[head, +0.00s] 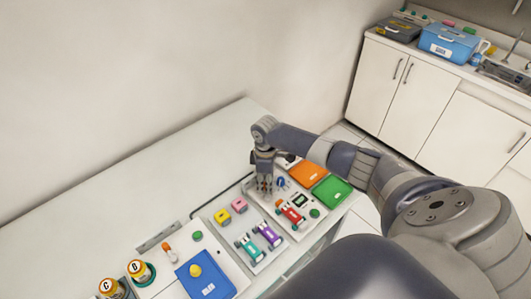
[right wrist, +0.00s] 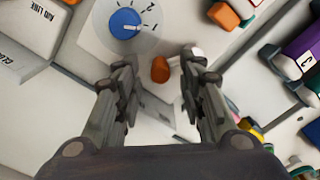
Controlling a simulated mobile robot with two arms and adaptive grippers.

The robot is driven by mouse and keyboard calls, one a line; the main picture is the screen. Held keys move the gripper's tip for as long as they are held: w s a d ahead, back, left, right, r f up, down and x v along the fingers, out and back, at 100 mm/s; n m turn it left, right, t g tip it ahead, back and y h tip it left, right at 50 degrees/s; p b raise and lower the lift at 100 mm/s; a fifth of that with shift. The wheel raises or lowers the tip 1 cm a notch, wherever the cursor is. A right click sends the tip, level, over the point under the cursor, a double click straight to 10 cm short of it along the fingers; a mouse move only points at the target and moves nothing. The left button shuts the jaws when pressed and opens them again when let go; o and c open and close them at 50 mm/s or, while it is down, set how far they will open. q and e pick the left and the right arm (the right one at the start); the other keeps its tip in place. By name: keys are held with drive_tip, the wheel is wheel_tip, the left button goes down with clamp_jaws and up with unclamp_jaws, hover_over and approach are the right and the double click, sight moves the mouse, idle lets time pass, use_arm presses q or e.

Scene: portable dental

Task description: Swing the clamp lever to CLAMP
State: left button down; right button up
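My right gripper (head: 264,188) points down over the right-hand panel in the head view. In the right wrist view its two fingers (right wrist: 158,78) are apart, with nothing held between them. An orange knob (right wrist: 160,69) shows between and just beyond the fingertips; it looks like a lever handle, but I cannot tell whether it is touched. I cannot read a CLAMP mark, and the gripper hides part of the panel around it. Another orange-topped lever (head: 168,247) stands on the left panel in the head view. My left gripper is not in view.
A blue dial (right wrist: 125,23) with numbers sits close to the fingers. Orange (head: 309,173) and green (head: 332,187) trays lie to the right. A red block (head: 291,214) and purple block (head: 268,234) are nearer. The table (head: 110,205) has free room at left.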

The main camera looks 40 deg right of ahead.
wheel_tip(320, 180, up, 12)
idle(0.5)
idle(0.5)
